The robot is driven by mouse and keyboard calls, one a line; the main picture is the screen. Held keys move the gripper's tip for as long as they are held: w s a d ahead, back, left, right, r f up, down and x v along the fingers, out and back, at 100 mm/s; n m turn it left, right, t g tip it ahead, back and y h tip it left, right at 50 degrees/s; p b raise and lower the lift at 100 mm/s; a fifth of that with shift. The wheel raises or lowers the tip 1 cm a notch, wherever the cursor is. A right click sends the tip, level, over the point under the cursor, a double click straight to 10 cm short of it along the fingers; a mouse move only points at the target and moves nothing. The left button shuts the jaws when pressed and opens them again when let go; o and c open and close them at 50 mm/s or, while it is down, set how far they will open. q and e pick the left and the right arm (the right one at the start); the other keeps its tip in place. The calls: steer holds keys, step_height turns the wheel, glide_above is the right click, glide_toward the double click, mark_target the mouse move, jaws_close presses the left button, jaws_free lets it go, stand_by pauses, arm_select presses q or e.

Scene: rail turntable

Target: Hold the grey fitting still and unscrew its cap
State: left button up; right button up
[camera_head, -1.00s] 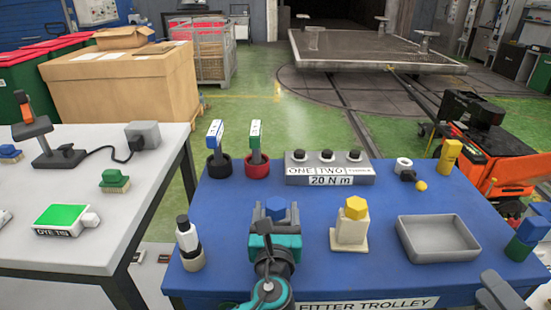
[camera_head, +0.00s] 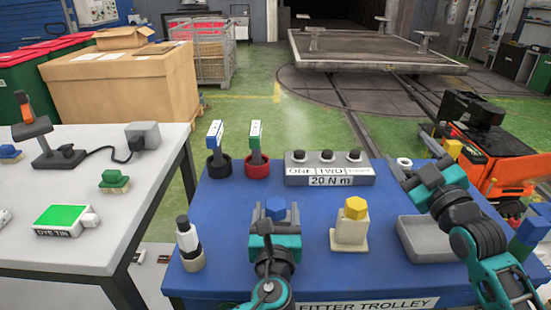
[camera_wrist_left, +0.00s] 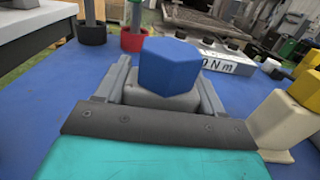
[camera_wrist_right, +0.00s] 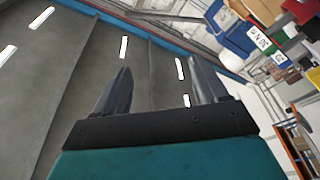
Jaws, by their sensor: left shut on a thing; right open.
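The grey fitting (camera_wrist_left: 160,99) stands on the blue trolley top with a blue hexagonal cap (camera_head: 276,209) on it. The cap also shows large in the left wrist view (camera_wrist_left: 170,65). My left gripper (camera_head: 274,228) is shut on the grey fitting, a finger on each side below the cap. The cap sits straight on the fitting and is clear of the fingers. My right gripper (camera_wrist_right: 160,70) is open and empty. In the head view it is above the back right of the trolley, away from the cap.
A cream fitting with a yellow cap (camera_head: 355,207) stands right of the grey one. A grey tray (camera_head: 410,246) lies under my right arm. A black-and-white bottle (camera_head: 188,242) stands at left. A grey block with several knobs (camera_head: 318,172) is behind. Blue surface is free between.

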steer(key=w+a+r+m+g+y, duration=0.1)
steer(key=w+a+r+y, duration=0.15)
steer(key=a, duration=0.35)
steer(key=w+a+r+m+g+y, duration=0.1)
steer(key=a+r+m+g+y, duration=0.15)
steer(key=a, duration=0.25)
steer(key=m+g+h, duration=0.7)
steer(key=g+h, duration=0.2)
steer(key=g, duration=0.4)
glide_above(276, 204)
steer(key=s, duration=0.4)
steer(key=f, duration=0.2)
steer(key=x, duration=1.1)
steer(key=shift+w+a+r, duration=0.1)
steer(key=shift+w, duration=0.3)
